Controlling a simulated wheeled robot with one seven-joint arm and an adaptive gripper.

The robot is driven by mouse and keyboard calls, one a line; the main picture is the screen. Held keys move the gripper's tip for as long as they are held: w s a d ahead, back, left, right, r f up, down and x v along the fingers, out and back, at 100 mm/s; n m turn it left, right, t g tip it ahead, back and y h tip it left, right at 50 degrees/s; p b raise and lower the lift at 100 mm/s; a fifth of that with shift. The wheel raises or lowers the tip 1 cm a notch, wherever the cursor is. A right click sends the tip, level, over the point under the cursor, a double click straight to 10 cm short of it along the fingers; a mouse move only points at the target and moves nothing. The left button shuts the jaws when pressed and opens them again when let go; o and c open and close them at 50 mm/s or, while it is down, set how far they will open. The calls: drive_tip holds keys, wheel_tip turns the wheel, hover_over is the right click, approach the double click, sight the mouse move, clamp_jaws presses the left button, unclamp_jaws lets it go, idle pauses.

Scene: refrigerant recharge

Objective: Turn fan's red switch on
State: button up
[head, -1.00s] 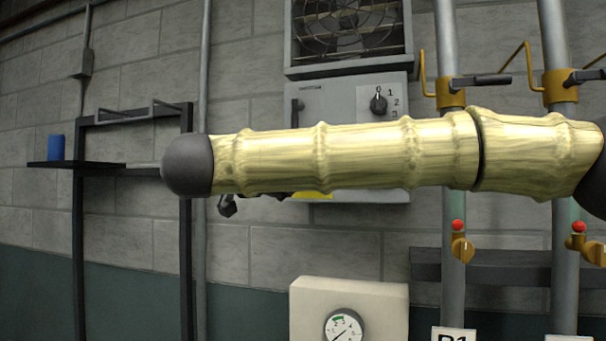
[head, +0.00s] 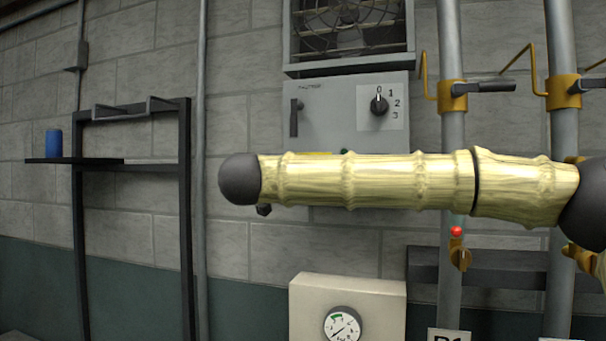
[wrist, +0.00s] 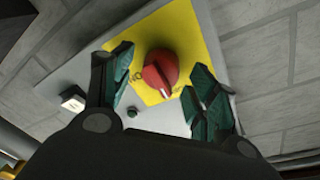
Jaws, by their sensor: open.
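The red switch (wrist: 161,73) is a round knob with a raised grip on a yellow plate (wrist: 205,35) in the wrist view. Its white mark points down and right, toward a label partly covered by my finger. An "NO"-like label, seen rotated, lies at its left. My gripper (wrist: 165,88) is open, with one green-padded finger on each side of the switch, apart from it. In the head view my arm hides the switch and nearly all of the yellow plate. The fan (head: 350,25) is behind a grille above the grey control box (head: 335,110).
The box also carries a black selector knob (head: 379,104) marked 0 to 3 and a dark handle (head: 295,117). Pipes with yellow valves (head: 453,97) stand at right.

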drive_tip(key=c, duration=1)
drive_tip(key=shift+c, duration=0.2)
drive_tip(key=shift+f+m+b, duration=0.15)
drive_tip(key=shift+m+b, duration=0.25)
drive_tip(key=shift+b, duration=0.15)
drive_tip(key=m+y+b, duration=0.1)
drive_tip(key=m+b, duration=0.7)
drive_tip(key=b, duration=0.1)
drive_tip(key=m+y+b, duration=0.1)
drive_tip(key=m+b, duration=0.6)
drive_tip(key=b, duration=0.3)
drive_tip(key=shift+d+m+g, duration=0.1)
drive_tip(key=shift+m+g, duration=0.2)
drive_tip(key=shift+m, duration=0.1)
